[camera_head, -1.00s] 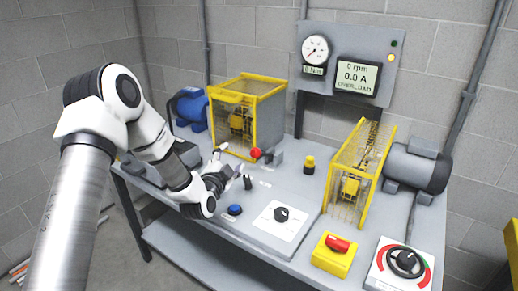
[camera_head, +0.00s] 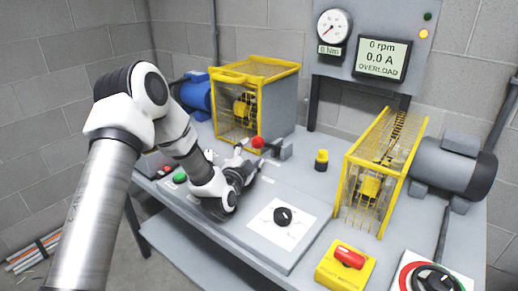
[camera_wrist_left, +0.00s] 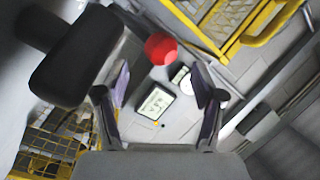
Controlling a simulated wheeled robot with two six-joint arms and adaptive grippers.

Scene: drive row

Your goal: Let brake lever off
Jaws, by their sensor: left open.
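The lever's shaft cannot be made out there. My right gripper is not in view.
Yellow cages (camera_head: 232,104) and (camera_head: 385,160) flank the knob. A yellow-black button (camera_head: 321,160), a black dial (camera_head: 283,215) and a red switch on a yellow box (camera_head: 349,257) stand nearby. The display (camera_head: 382,59) reads 0 rpm, 0.0 A, OVERLOAD.

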